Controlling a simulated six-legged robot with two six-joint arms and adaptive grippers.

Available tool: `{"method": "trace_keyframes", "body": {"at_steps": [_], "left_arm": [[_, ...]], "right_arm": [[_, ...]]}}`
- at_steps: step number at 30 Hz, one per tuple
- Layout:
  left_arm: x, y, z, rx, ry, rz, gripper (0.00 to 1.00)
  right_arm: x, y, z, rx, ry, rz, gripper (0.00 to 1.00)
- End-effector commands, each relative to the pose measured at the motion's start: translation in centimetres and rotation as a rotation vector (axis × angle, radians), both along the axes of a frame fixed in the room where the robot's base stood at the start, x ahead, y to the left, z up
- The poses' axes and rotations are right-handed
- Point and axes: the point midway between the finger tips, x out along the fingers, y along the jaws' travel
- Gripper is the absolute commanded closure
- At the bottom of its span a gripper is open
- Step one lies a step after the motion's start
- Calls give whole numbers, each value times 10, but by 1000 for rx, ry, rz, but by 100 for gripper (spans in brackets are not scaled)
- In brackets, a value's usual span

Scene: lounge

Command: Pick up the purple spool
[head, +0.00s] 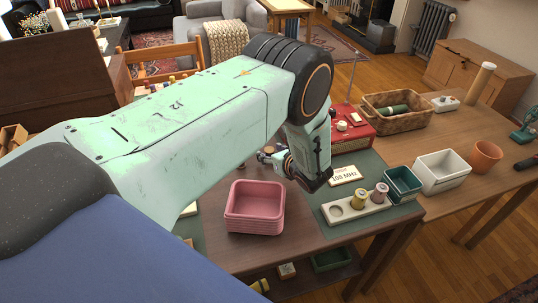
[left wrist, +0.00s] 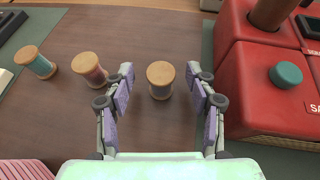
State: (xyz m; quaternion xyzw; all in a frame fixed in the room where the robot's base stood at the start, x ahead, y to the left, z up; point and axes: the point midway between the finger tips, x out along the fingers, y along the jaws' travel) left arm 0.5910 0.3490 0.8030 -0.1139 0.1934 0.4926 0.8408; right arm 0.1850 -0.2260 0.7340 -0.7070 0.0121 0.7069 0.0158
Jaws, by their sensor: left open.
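My left gripper (left wrist: 160,72) is open in the left wrist view, with one purple-padded finger on each side of a wooden-ended spool (left wrist: 160,80). Its thread is mostly hidden under the round top, but a dull purplish edge shows; the fingers look apart from it. A reddish-pink spool (left wrist: 90,70) stands left of the gripper, and a teal spool (left wrist: 41,65) farther left. In the head view my left gripper (head: 279,161) is low over the table, partly behind my arm, which hides most of the spools there. My right gripper is not in view.
A red radio (left wrist: 275,70) stands close right of the gripper. Pink stacked trays (head: 255,208) stand in front. A white holder (head: 338,214) carries a yellow spool (head: 358,199) and a mauve spool (head: 379,195). A teal bin (head: 403,184) stands beside it.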

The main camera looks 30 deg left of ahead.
Motion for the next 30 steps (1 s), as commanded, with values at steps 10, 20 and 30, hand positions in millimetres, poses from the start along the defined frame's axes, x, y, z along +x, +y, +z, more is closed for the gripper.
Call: {"method": "trace_keyframes", "body": {"at_steps": [10,20,30], "left_arm": [[1,1,0,0,0,-1,59],[1,1,0,-1,0,0,87],[1,1,6,-1,-1,0,91]], "right_arm": [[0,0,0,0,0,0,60],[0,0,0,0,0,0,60],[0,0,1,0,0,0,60]]}}
